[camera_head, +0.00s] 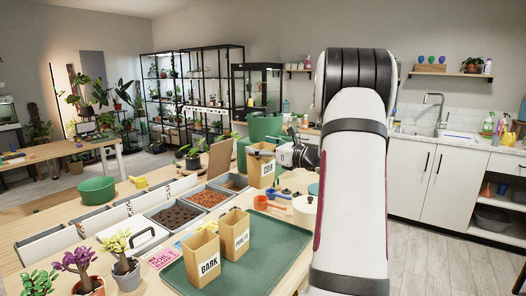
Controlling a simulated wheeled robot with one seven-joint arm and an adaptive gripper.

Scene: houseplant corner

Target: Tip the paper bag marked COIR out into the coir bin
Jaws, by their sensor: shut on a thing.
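The tan paper bag marked COIR (261,172) is near the middle of the view, upright, with its label facing me. My gripper (280,154) reaches in from the right and is shut on the bag near its top right edge. My arm hides part of what lies behind. Three grey bins stand in a row on the table left of the bag: a near one with dark fill (173,216), a middle one with reddish-brown fill (206,197) and a far one (231,183). I cannot read which is the coir bin. Whether the bag touches the table is unclear.
Two paper bags, BARK (203,258) and another labelled one (234,235), stand on a green tray (268,269) in front. Potted plants (123,268) stand at the near left.

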